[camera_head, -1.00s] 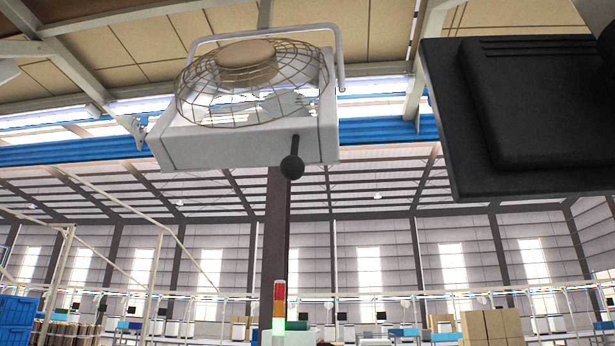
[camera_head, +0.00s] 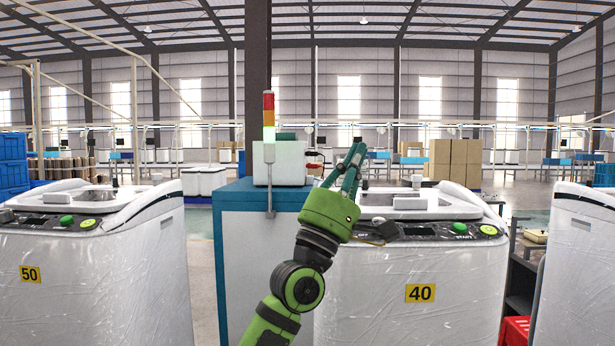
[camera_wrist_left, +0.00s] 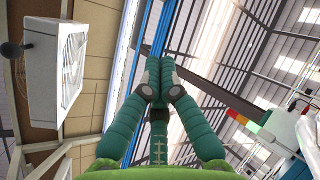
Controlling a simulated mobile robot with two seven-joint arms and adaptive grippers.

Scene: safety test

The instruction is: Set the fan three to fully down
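A white box fan (camera_wrist_left: 58,60) with a round grille shows at the upper left of the left wrist view. A dark ball-ended lever (camera_wrist_left: 12,50) sticks out from its side. I cannot read a number on it. The fan is out of the head view now. My left gripper (camera_head: 354,160), green with teal fingers, points upward in the middle of the head view. In the left wrist view its fingertips (camera_wrist_left: 160,60) are together with nothing between them. The fan is to the left of the fingers there, apart from them. My right gripper is not in view.
White machines labelled 50 (camera_head: 110,270) and 40 (camera_head: 450,290) stand ahead. Between them is a blue-topped cabinet (camera_head: 228,196) with a red, orange and green signal light (camera_head: 268,115). Cardboard boxes (camera_head: 455,160) stand behind. Open floor shows beyond the machines.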

